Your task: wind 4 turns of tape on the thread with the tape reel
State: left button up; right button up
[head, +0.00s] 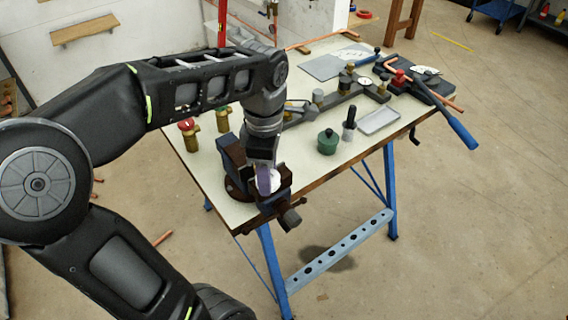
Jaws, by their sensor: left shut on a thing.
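My left gripper (266,184) reaches down over the front left corner of the bench, at the vise (232,157). It is shut on the tape reel (274,181), a small white disc of which only part shows between the fingers. The reel is at the vise jaws, close above them. The thread is hidden behind the gripper and reel, so I cannot tell whether the reel touches it or whether tape lies on it. My right gripper is out of view.
On the workbench (352,155) stand brass valves (189,138) left of my wrist, and a green pot (327,142), a dark brush-like tool (349,124) and a metal tray (380,121) to the right. A blue-handled pipe bender (452,124) overhangs the right edge.

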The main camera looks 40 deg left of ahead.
pick_arm(q)
jog(key=w+a+p, duration=0.1)
jog(key=a, duration=0.3)
jog(key=w+a+p, duration=0.1)
jog(key=a, duration=0.3)
jog(key=w+a+p, duration=0.1)
jog(key=a, duration=0.3)
jog(key=shift+w+a+r, duration=0.1)
jog(key=shift+w, duration=0.15)
jog(key=w, duration=0.1)
jog(key=w+d+p, duration=0.1)
jog(key=w, duration=0.1)
jog(key=w+d, duration=0.1)
jog(key=w, duration=0.1)
jog(key=shift+w+p, duration=0.25)
jog(key=shift+p, duration=0.1)
jog(key=s+d, duration=0.1)
jog(key=d, duration=0.3)
jog(key=s+d+b, duration=0.1)
jog(key=d, duration=0.2)
jog(key=s+d+b, duration=0.1)
jog(key=d, duration=0.3)
jog(key=shift+s+d, duration=0.2)
jog(key=shift+d, duration=0.1)
jog(key=s, duration=0.3)
jog(key=shift+b, duration=0.4)
notch_tip(320, 180, up, 8)
jog(key=p, duration=0.5)
jog(key=shift+r+p, duration=0.2)
jog(key=shift+p, duration=0.2)
